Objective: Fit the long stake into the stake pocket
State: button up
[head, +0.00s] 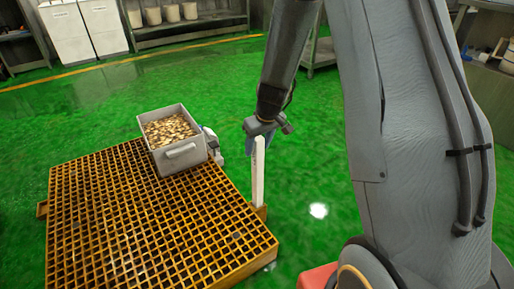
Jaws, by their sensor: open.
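The long stake (258,172) is a white upright bar at the right edge of an orange grated platform (70,235). Its lower end meets a small orange block (261,211) on that edge, which looks like the stake pocket. How deep the stake sits in it cannot be told. My gripper (260,132) is at the stake's top end and is open. The fingertips are small and partly hidden, so whether they touch the stake cannot be told.
A grey bin (182,160) full of small tan pieces stands on the platform's far right part. A grey-white object (212,140) is beside it. Green floor is clear around the platform. Shelves and white cabinets (75,32) stand at the back.

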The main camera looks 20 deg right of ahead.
aim_at(260, 139)
jog(key=p+v, duration=0.1)
jog(key=v, duration=0.4)
jog(key=shift+s+d+r+p, duration=0.1)
jog(key=shift+r+p, duration=0.25)
